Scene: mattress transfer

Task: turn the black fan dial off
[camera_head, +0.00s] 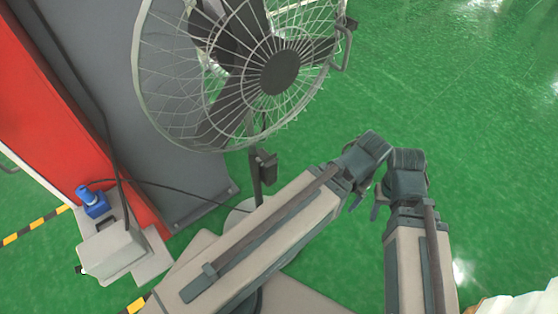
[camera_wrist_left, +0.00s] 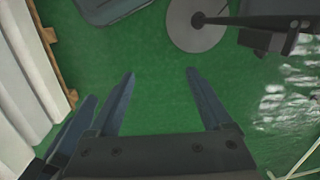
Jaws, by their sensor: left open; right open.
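The black fan (camera_head: 280,73) stands at the upper middle of the head view, in a round wire cage. A small dark box (camera_head: 263,168) sits on its pole below the cage; I cannot make out the dial or its setting. In the left wrist view a dark box (camera_wrist_left: 268,38) shows at the upper right by the pole. My left gripper (camera_wrist_left: 160,72) is open and empty, with bare green floor between its fingers, apart from the fan. My right gripper (camera_head: 378,205) is right of the fan pole, partly hidden by its own wrist, open and not touching the fan.
The round fan base (camera_wrist_left: 197,24) stands on green floor. A red and grey panel (camera_head: 60,110) stands at left, with a grey box (camera_head: 110,250) and a blue part (camera_head: 92,201) beside it. A white ridged thing (camera_wrist_left: 25,75) lies at left. Floor right of the fan is clear.

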